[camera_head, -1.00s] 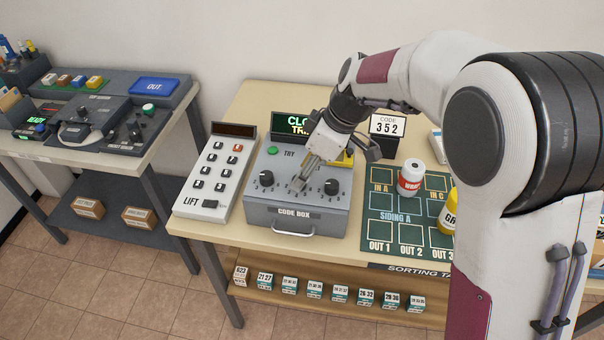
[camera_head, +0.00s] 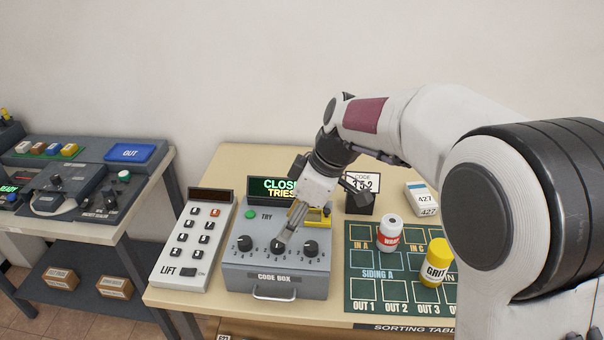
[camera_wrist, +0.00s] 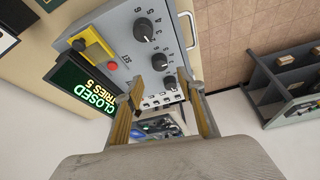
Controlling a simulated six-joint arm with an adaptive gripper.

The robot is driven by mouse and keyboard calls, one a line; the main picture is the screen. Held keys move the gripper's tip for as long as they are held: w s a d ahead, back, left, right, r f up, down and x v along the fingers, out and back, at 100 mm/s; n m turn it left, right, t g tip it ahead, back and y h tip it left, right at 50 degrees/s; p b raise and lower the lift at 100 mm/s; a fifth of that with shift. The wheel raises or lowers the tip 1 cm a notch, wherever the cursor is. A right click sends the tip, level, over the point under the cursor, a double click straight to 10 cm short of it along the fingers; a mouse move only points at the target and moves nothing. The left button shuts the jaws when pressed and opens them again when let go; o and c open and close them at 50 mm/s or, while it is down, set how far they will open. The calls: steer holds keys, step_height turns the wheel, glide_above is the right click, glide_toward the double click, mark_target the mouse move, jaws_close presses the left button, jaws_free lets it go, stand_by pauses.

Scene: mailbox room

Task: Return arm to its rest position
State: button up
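My gripper (camera_head: 287,232) hangs over the grey code box (camera_head: 275,283), just above its middle dial (camera_head: 277,246). In the wrist view its two fingers (camera_wrist: 160,100) stand apart with nothing held between them. The far dial (camera_wrist: 168,83) shows in the gap between them; I cannot tell whether a finger touches the box. My arm is stretched forward and bent down over the table. The box's left dial (camera_head: 245,243) and right dial (camera_head: 311,248) are uncovered. The green-lettered display (camera_head: 270,189) behind reads CLOSED and TRIES, partly hidden by my wrist.
A white LIFT keypad (camera_head: 192,247) stands left of the box. To the right, a red-white can (camera_head: 389,236) and a yellow can (camera_head: 434,266) stand on the green sorting mat (camera_head: 362,283). A code card (camera_head: 361,203) stands close behind my wrist. Space above is clear.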

steer(key=s+d+f+m, duration=0.1)
steer(key=m, duration=0.1)
steer(key=s+d+f+m+h, duration=0.1)
steer(key=m, duration=0.1)
steer(key=shift+s+d+f, duration=0.1)
steer(key=shift+f, duration=0.05)
steer(key=s+d+m, duration=0.2)
steer(key=shift+s+d, duration=0.3)
steer(key=s+d+r+m+t+h, duration=0.1)
steer(key=s+d+r+m, duration=0.3)
steer(key=s+d, duration=0.6)
steer(key=s+d+r+m+t+h, duration=0.2)
steer(key=s+d+m, duration=0.4)
steer(key=s+d, duration=0.3)
step_height(320, 180, up, 2)
steer(key=shift+s+d+r+t+h, duration=0.1)
steer(key=shift+s+d+t+h, duration=0.25)
steer(key=shift+s+t, duration=0.6)
